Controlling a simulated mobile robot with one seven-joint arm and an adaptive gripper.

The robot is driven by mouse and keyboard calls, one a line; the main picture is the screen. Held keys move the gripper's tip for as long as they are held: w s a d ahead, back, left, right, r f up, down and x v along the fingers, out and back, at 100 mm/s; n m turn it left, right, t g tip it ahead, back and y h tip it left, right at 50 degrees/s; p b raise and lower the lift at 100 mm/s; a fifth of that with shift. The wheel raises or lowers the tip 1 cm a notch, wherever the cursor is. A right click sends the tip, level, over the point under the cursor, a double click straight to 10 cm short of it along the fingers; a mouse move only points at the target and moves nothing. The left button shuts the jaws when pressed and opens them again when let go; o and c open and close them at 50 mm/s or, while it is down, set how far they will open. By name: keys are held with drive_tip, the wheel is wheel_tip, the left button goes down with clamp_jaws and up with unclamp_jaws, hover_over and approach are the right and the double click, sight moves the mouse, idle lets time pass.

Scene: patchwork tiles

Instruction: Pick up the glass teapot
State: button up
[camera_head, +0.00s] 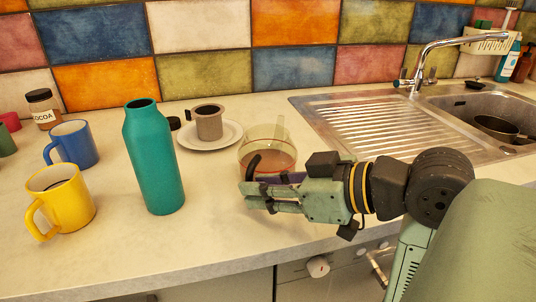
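The glass teapot (262,146) stands on the counter in the middle of the head view. It is clear, with amber liquid in its lower part and a clear upright piece at its back right. My gripper (249,195) is just in front of the teapot, low over the counter, its fingers pointing left. The gripper hides the teapot's lower front. A dark curved piece shows against the teapot's front left; I cannot tell whether it is its handle or part of my gripper. Whether the fingers touch the teapot, or how far they are apart, is unclear.
A tall teal bottle (155,160) stands left of the teapot. A brown cup (209,124) on a white saucer (229,141) is behind it. Yellow (70,208) and blue (77,146) mugs and a cocoa jar (44,112) stand farther left. The sink (452,108) is right.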

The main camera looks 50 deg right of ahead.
drive_tip(key=shift+w+f, duration=0.1)
drive_tip(key=shift+w, duration=0.2)
drive_tip(key=shift+c, duration=0.3)
clamp_jaws()
idle(0.3)
